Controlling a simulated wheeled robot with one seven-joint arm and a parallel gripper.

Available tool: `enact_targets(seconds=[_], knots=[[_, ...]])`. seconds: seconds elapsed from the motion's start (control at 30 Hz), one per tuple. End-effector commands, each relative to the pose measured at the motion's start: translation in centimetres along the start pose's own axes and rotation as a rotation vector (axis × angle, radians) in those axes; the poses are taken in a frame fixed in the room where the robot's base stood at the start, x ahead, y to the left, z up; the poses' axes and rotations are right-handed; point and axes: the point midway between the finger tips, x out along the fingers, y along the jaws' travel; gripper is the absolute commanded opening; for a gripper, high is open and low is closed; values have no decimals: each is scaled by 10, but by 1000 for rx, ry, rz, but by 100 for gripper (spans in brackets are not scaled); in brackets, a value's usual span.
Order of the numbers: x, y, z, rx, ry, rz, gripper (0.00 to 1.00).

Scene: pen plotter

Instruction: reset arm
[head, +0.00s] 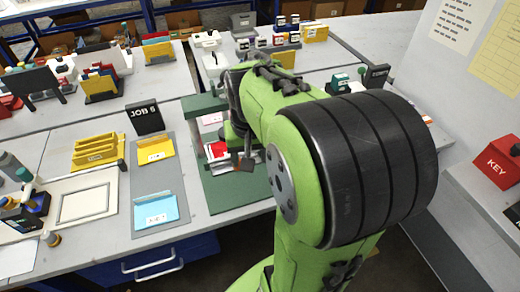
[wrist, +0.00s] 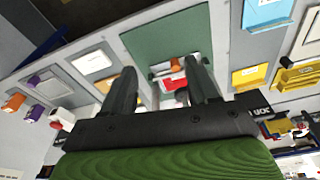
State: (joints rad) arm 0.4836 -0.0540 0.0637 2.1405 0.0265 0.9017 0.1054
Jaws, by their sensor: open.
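My arm is green with a dark joint and fills the middle right of the head view. My gripper (head: 243,160) is partly hidden behind the arm there. In the wrist view my gripper (wrist: 162,67) has its two dark fingers wide apart, with nothing held between them. It is above the green plotter (head: 240,193), whose green base also shows in the wrist view (wrist: 150,42). A red part (wrist: 174,85) with white around it shows between the fingers. Whether a finger touches anything cannot be told.
Left of the plotter lies a grey mat with a yellow card (head: 155,151) and a blue card (head: 155,210). A black JOB 5 sign (head: 145,118) stands behind. A red KEY box (head: 498,162) is at right. Ink bottles and folders crowd the back tables.

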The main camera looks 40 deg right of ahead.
Motion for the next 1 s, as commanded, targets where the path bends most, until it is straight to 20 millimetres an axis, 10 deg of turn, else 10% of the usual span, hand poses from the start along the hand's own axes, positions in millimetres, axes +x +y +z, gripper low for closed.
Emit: enact_targets(seconds=[0.63, 1.0], knots=[[-7, -6, 6, -28, 18, -5, 59], [-64, -52, 126, -469, 297, -150, 59]])
